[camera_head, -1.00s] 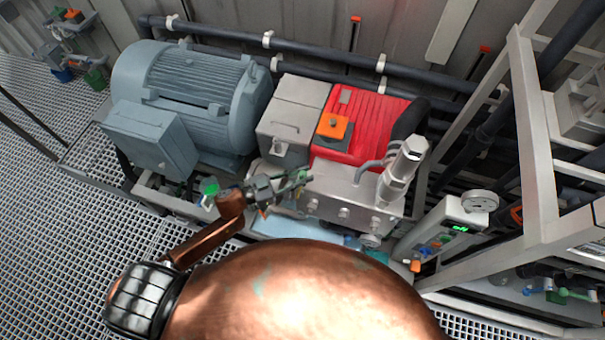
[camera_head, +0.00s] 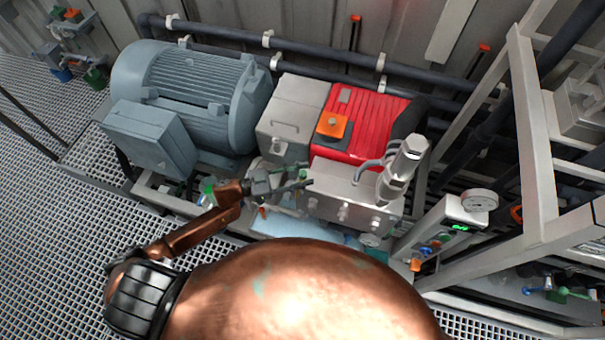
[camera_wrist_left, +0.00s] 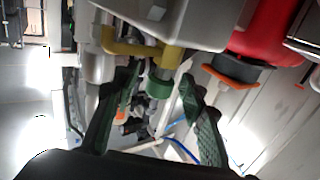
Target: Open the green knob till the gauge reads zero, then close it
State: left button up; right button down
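My left gripper (camera_head: 304,178) reaches in low at the front of the pump, its fingers apart and pointing right. In the left wrist view its green-padded fingers (camera_wrist_left: 160,78) are spread. A round green part (camera_wrist_left: 158,88) shows between them, below a yellow pipe; I cannot tell whether they touch it or whether it is the knob. In the head view a green knob (camera_head: 207,188) is partly hidden behind my left wrist. A white round gauge (camera_head: 480,200) stands right of the pump; its reading is too small to tell. My right gripper is not in view.
A grey motor (camera_head: 190,95) stands left of the red and silver pump (camera_head: 365,125). A smaller gauge (camera_head: 369,240) is at the pump's front. A pale frame (camera_head: 535,150) bounds the right. Grating floor (camera_head: 60,220) is open at the left.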

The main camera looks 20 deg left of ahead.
pick_arm(q)
jog(key=shift+a, duration=0.2)
jog(key=v, duration=1.1)
jog(key=shift+s+a, duration=0.25)
jog(key=shift+a, duration=0.05)
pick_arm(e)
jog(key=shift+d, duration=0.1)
pick_arm(q)
jog(key=shift+f, duration=0.1)
